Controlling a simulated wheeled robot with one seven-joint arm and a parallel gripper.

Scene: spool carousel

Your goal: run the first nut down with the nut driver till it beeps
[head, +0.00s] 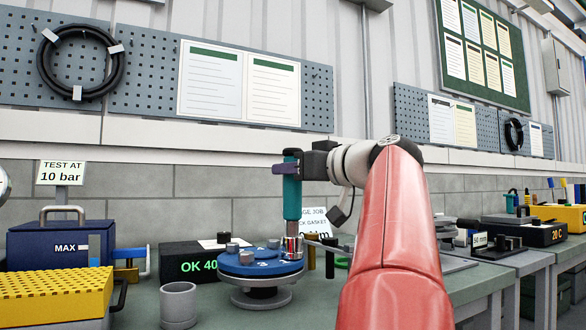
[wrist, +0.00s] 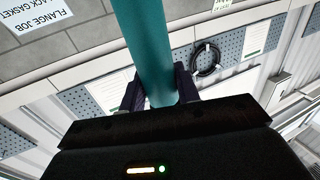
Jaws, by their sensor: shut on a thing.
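My gripper (head: 304,164) is shut on the teal nut driver (head: 292,197) and holds it upright over the right part of the blue spool carousel (head: 240,266). In the wrist view the dark jaws clasp the teal body (wrist: 148,45). The driver's metal socket end (head: 291,246) is down at the carousel's top; I cannot tell whether it sits on a nut, as any nut under it is hidden. Several grey nuts or studs (head: 247,257) show on the blue disc. A small bar and a green light (wrist: 162,169) glow in the wrist view.
A grey cup (head: 178,302) stands at front left, near a yellow block (head: 55,290) and a blue case (head: 60,240). Dark posts (head: 329,262) stand close right of the driver.

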